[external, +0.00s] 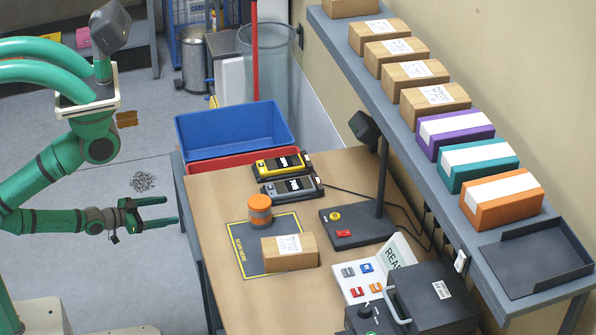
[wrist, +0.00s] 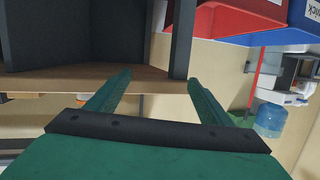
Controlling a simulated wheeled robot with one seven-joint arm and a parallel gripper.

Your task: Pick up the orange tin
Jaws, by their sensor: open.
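The orange tin (external: 260,210) stands upright on the dark scan mat on the table, just behind a cardboard box. It has an orange top and bottom with a greyish band between. My gripper (external: 170,212) is open and empty, to the left of the table's edge and apart from the tin. In the wrist view my gripper's two green fingers (wrist: 155,85) are spread with nothing between them.
A cardboard box (external: 290,253) lies on the mat (external: 248,262) beside the tin. Two scanners (external: 283,165) lie behind. A blue bin (external: 235,132) stands at the table's far end. A lamp-like stand (external: 380,190) and a black machine (external: 432,297) are to the right.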

